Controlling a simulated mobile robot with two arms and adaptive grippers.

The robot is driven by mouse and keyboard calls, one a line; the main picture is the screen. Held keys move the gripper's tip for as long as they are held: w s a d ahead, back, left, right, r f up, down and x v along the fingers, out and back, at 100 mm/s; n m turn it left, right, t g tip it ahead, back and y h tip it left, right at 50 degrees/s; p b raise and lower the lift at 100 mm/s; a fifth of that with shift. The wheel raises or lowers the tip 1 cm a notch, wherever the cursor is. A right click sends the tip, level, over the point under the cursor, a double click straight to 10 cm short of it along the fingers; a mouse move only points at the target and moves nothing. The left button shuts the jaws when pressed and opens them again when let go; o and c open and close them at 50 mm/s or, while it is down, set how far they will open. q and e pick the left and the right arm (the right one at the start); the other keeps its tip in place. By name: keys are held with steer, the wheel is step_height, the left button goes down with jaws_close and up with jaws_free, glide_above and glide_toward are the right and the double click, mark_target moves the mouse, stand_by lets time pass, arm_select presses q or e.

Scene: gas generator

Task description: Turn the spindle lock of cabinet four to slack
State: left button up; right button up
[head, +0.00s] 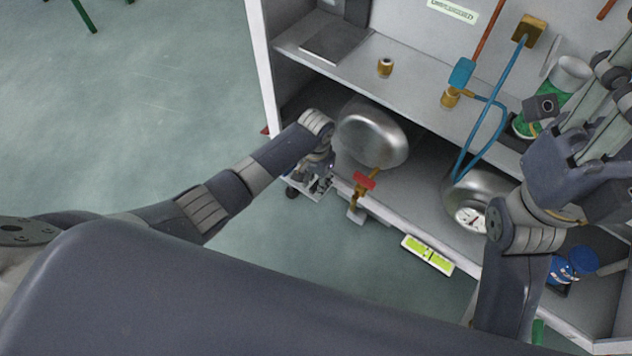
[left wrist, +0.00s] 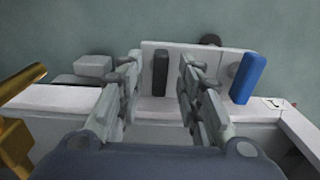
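In the left wrist view, a black upright handle (left wrist: 161,73) stands on a light metal plate (left wrist: 150,55) at the cabinet's edge. A blue handle (left wrist: 248,78) stands to its right. No label shows which of them is the spindle lock. My left gripper (left wrist: 160,82) is open, with a finger on each side of the black handle and gaps visible between. In the head view the left gripper (head: 320,182) is at the cabinet's lower front edge, and the handles are mostly hidden there. My right gripper (head: 618,85) is at the right edge; its fingertips are partly cut off.
The cabinet (head: 415,78) holds a metal tank (head: 372,138), a red-handled brass valve (head: 364,182), a gauge (head: 470,217) and blue tubing (head: 500,85). A yellow-green level (head: 428,255) is at the front edge.

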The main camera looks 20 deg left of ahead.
arm_select(q)
jaws_close()
